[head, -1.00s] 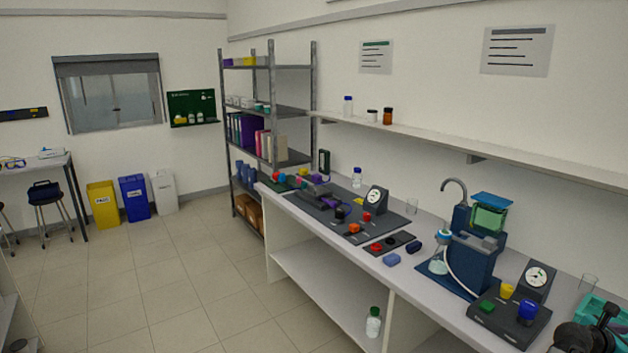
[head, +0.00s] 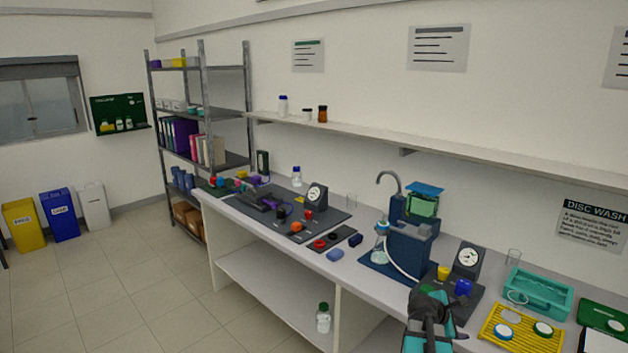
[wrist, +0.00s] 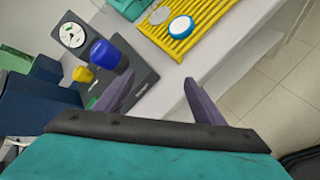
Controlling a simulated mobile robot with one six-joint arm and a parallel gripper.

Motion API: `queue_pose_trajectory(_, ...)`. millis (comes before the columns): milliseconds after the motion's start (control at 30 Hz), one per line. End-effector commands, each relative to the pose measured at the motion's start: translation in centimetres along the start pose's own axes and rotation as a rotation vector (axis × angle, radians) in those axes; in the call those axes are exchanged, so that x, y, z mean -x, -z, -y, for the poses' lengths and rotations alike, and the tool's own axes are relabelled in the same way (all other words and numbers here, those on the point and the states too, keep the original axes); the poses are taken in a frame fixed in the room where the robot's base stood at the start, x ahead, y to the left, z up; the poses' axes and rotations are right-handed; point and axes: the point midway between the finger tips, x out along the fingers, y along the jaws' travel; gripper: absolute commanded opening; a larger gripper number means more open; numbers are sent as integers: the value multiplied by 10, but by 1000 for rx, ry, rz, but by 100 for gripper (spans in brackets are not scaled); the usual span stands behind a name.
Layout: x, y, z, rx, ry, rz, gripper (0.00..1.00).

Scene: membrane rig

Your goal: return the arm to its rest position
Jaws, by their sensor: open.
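My gripper (head: 430,300) shows at the lower right of the head view, at the front edge of the bench beside the dark gauge panel. In the wrist view my gripper (wrist: 160,95) has its two purple-grey fingers spread apart with nothing between them. Past the fingers lie the pale bench top and its front edge. The gauge panel (wrist: 135,84) with a blue knob (wrist: 104,53) and a yellow knob (wrist: 83,74) is to the left of the fingers. In the head view my gripper hides part of that panel.
A yellow ribbed rack (head: 520,328) holds round discs, with a teal tray (head: 540,292) behind it. A blue filtration rig (head: 405,245) stands left of the gauge panel. A wall shelf (head: 450,155) runs above the bench (head: 275,232). The floor (head: 120,270) at left is clear.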

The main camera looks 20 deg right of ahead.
Motion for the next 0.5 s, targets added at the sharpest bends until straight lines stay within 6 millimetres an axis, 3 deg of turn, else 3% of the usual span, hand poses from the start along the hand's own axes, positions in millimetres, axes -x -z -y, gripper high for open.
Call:
queue_pose_trajectory(33,8,24,2,-37,9,-33,63)
queue_pose_trajectory(100,18,53,6,-99,29,-78,63)
queue_pose_trajectory(500,94,211,47,-414,212,-291,63)
